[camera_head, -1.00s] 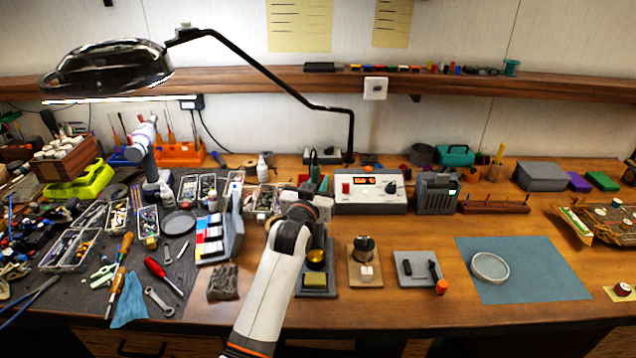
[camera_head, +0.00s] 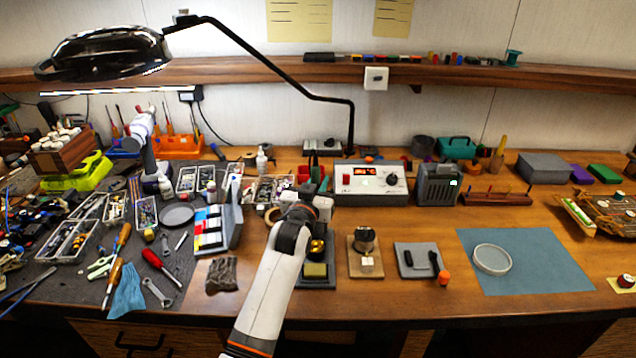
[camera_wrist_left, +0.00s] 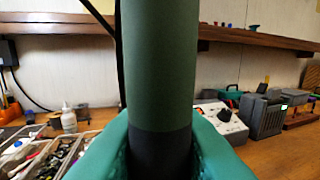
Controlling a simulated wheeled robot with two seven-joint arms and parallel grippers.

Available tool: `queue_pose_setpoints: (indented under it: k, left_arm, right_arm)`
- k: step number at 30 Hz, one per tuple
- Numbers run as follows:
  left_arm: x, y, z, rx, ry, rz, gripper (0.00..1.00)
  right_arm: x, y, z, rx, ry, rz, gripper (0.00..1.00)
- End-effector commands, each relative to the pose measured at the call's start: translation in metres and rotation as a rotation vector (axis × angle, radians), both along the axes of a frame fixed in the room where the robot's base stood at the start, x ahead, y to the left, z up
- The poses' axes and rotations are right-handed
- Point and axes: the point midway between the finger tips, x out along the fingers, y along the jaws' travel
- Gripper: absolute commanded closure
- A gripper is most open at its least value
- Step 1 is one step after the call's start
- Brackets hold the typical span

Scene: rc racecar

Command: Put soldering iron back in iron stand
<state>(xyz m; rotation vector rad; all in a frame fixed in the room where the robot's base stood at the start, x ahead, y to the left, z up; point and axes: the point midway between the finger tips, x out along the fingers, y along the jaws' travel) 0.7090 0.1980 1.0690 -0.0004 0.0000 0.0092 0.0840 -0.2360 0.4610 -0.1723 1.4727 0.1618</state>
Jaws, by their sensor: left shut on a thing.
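My left gripper (camera_head: 317,187) is shut on the dark green handle (camera_wrist_left: 160,70) of the soldering iron. In the left wrist view the handle stands upright between the teal fingers and fills the middle. In the head view only a bit of green handle (camera_head: 317,172) shows beyond the gripper; the iron's tip is hidden. The grey iron stand (camera_head: 303,283), with a brass cup and a yellowish sponge, is just in front of the gripper and partly covered by my left arm. Whether the iron touches the stand cannot be told. My right gripper is not in view.
A soldering station (camera_head: 370,180) and a grey box (camera_head: 438,187) stand behind to the right. A wooden block with a small fitting (camera_head: 366,262) lies right of the stand. A tilted colour card (camera_head: 213,230) and parts trays are left. A lamp arm (camera_head: 270,75) hangs overhead.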

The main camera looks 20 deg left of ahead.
Motion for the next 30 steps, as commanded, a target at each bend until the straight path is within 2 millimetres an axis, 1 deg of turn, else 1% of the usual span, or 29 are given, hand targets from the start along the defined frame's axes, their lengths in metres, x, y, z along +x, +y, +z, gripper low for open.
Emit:
queue_pose_setpoints:
  k: [7, 16, 17, 18, 21, 27, 29, 30]
  left_arm:
    - [-0.0001, 0.0000, -0.0083, 0.000, 0.000, 0.000, 1.00]
    - [-0.0001, 0.0000, -0.0087, 0.000, 0.000, 0.000, 1.00]
    - [0.0000, 0.0000, -0.0086, 0.000, 0.000, 0.000, 0.76]
    - [0.0000, -0.0001, -0.0086, 0.000, 0.000, 0.000, 0.70]
    - [0.0000, -0.0001, -0.0086, 0.000, 0.000, 0.000, 0.54]
    - [0.0000, -0.0001, -0.0087, 0.000, 0.000, 0.000, 0.54]
    - [0.0000, 0.0000, -0.0090, 0.000, 0.001, 0.000, 0.44]
    - [0.0000, 0.0000, -0.0090, 0.000, 0.001, 0.000, 0.38]
  right_arm:
    - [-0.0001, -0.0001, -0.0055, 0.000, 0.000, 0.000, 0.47]
    - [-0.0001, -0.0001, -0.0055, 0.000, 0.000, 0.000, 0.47]
    - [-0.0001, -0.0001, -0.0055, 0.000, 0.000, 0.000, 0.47]
    - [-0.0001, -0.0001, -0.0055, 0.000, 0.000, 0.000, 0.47]
    - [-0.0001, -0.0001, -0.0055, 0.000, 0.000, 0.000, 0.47]
    - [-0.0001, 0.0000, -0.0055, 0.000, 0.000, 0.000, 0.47]
    - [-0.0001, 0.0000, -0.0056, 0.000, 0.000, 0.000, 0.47]
    - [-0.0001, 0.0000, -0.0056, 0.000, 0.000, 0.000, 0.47]
